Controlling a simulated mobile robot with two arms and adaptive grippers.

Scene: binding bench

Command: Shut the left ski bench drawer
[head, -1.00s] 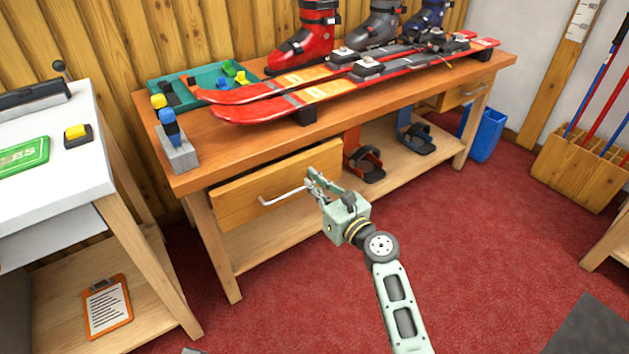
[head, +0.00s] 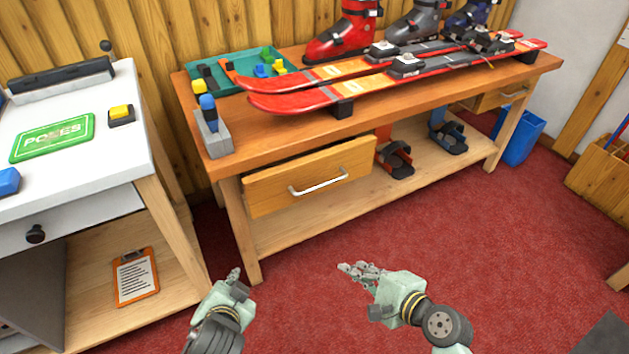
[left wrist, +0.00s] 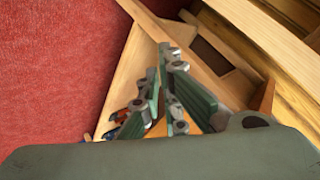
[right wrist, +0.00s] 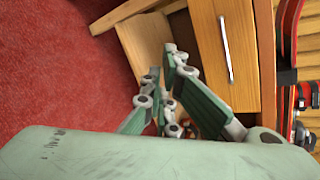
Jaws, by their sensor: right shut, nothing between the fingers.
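The left ski bench drawer (head: 268,192) is a wooden front with a pale bar handle (head: 319,183), under the left end of the bench top. The front and handle also show in the right wrist view (right wrist: 227,50). My right gripper (head: 345,268) is shut and empty, below and in front of the drawer, apart from the handle. My left gripper (head: 236,274) is low by the bench's front left leg, with its fingers together and nothing seen between them.
The bench top (head: 400,113) holds skis (head: 310,97), boots (head: 343,32) and a green tray (head: 215,88). A white table (head: 125,165) stands close on the left. Bindings (head: 396,160) are on the lower shelf. The red floor in front is clear.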

